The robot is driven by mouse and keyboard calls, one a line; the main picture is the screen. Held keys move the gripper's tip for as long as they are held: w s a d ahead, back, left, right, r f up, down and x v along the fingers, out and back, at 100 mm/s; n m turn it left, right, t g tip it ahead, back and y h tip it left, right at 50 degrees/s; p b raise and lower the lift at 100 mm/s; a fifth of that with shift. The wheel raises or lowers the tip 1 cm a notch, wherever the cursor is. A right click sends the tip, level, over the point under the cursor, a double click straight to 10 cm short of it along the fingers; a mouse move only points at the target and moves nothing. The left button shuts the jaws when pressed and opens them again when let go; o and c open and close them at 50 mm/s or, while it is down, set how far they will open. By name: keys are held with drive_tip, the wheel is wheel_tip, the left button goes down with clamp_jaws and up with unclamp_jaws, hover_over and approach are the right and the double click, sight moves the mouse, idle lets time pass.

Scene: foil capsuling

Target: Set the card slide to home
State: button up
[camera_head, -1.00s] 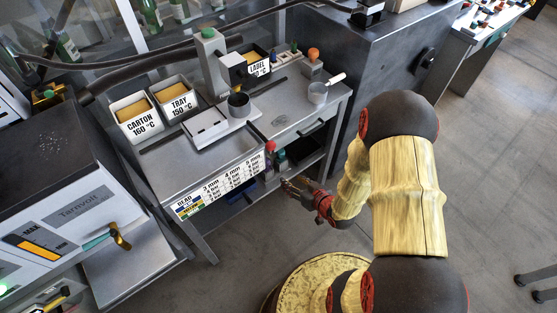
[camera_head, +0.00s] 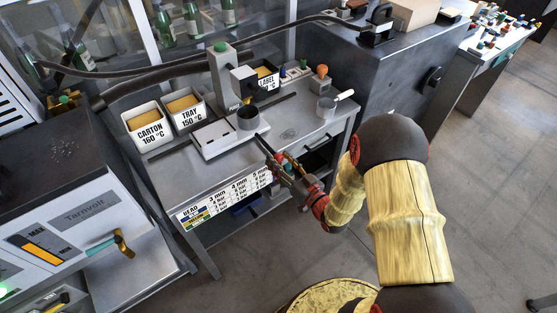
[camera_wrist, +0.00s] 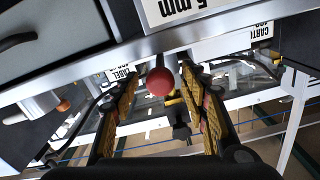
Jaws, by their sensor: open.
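A white settings card (camera_head: 222,196) with columns of millimetre values is on the front edge of the steel bench. A corner of it reading "5 mm" shows in the wrist view (camera_wrist: 178,10). A red ball knob (camera_wrist: 160,82) on a dark stem sticks out from the bench edge. My gripper (camera_head: 271,157) is at the front edge, near the card's right end. In the wrist view my gripper (camera_wrist: 165,92) is open, with the knob between its yellow-padded fingers and gaps visible on both sides. In the head view my gripper hides the knob.
A Tarnvolt machine (camera_head: 85,218) stands left. Clear floor lies right.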

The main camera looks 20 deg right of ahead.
drive_tip(key=shift+w+a, duration=0.2)
drive_tip(key=shift+w, duration=0.35)
drive_tip(key=c, duration=0.4)
drive_tip(key=c, duration=0.7)
clamp_jaws()
